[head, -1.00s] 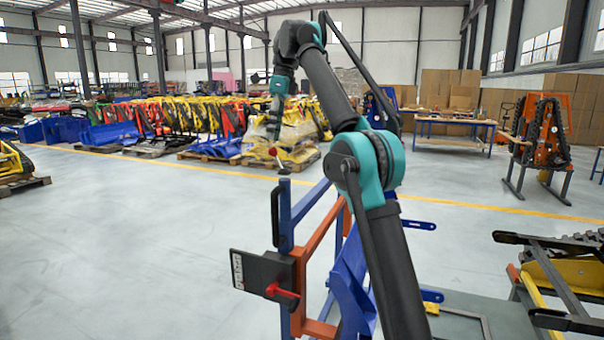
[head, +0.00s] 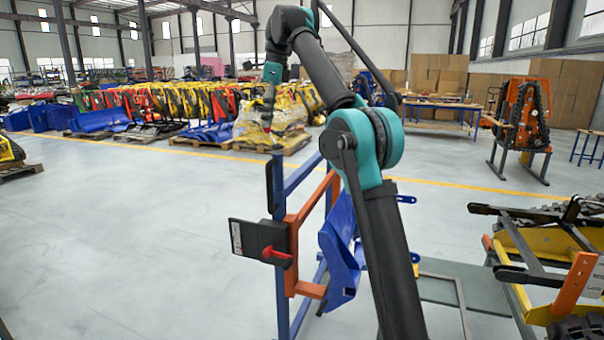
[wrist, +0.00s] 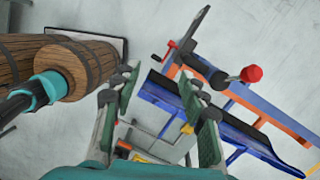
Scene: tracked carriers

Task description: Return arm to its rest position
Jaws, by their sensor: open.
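My arm rises from the lower right of the head view, bends at a teal elbow joint and folds over at the top. My gripper (head: 268,122) hangs down at the far end of the arm, above the top of a blue and orange frame. In the wrist view my gripper (wrist: 162,100) shows two green-padded fingers spread apart with nothing between them. Beyond the fingers lie the floor and parts of the blue frame (wrist: 235,135).
The blue and orange frame (head: 281,270) with a black box (head: 256,240) and red handle stands close beside my arm. A yellow tracked carrier (head: 545,255) stands at the right. Wooden barrels (wrist: 75,65) show in the wrist view.

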